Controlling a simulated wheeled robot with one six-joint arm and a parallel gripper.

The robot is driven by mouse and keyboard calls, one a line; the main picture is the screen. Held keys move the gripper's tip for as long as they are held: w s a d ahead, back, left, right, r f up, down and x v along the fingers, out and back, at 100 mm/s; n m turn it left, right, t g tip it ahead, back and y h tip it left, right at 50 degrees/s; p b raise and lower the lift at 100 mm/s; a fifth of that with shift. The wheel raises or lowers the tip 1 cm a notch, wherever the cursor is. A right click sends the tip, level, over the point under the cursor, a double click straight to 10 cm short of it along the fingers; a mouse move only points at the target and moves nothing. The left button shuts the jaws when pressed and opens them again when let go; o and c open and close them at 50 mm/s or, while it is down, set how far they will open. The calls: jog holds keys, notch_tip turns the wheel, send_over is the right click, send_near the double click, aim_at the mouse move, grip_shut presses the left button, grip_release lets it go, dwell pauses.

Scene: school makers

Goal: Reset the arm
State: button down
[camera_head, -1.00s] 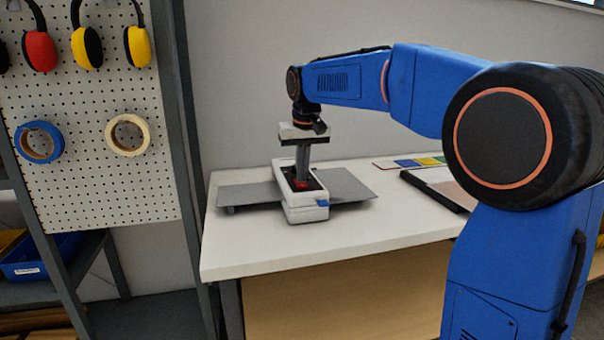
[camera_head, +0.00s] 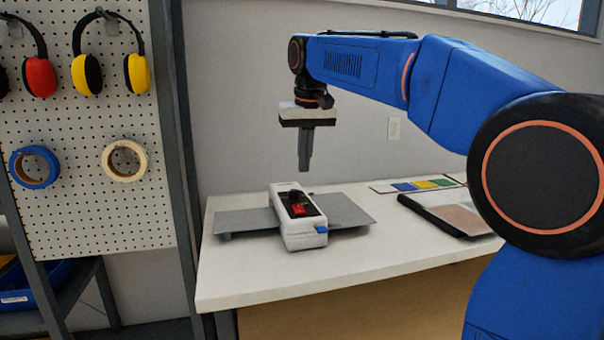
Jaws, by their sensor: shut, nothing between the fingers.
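My gripper (camera_head: 304,168) points straight down in the air above the table. It is shut and empty, with a clear gap below its fingertips. Under it stands a white device (camera_head: 305,239) with a black top panel, a red switch (camera_head: 299,210) and a small blue part (camera_head: 321,229) at its front right. The device sits across a flat grey plate (camera_head: 247,220) that sticks out on both sides. My blue arm reaches in from the right side of the view.
The white table (camera_head: 260,274) has bare room in front of the device. A black-edged tray or folder (camera_head: 447,214) and a strip with coloured squares (camera_head: 420,185) lie to the right. A pegboard (camera_head: 90,110) with earmuffs (camera_head: 137,72) and tape rolls (camera_head: 124,161) stands at left, beside a grey post (camera_head: 178,130).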

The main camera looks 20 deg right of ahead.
jog(key=shift+s+r, duration=0.25)
jog(key=shift+r, duration=0.2)
jog(key=s+d+f, duration=0.2)
jog(key=s+f, duration=0.8)
jog(key=s, duration=0.1)
jog(key=s+d+f+t, duration=0.1)
jog(key=s+d+f, duration=0.2)
jog(key=s+f, duration=0.7)
jog(key=s+d+f+t, duration=0.1)
jog(key=s+d+f, duration=0.1)
jog(key=s+f, duration=0.8)
jog(key=shift+s+d+f, duration=0.3)
jog(key=shift+s+f, duration=0.05)
jog(key=shift+s, duration=0.7)
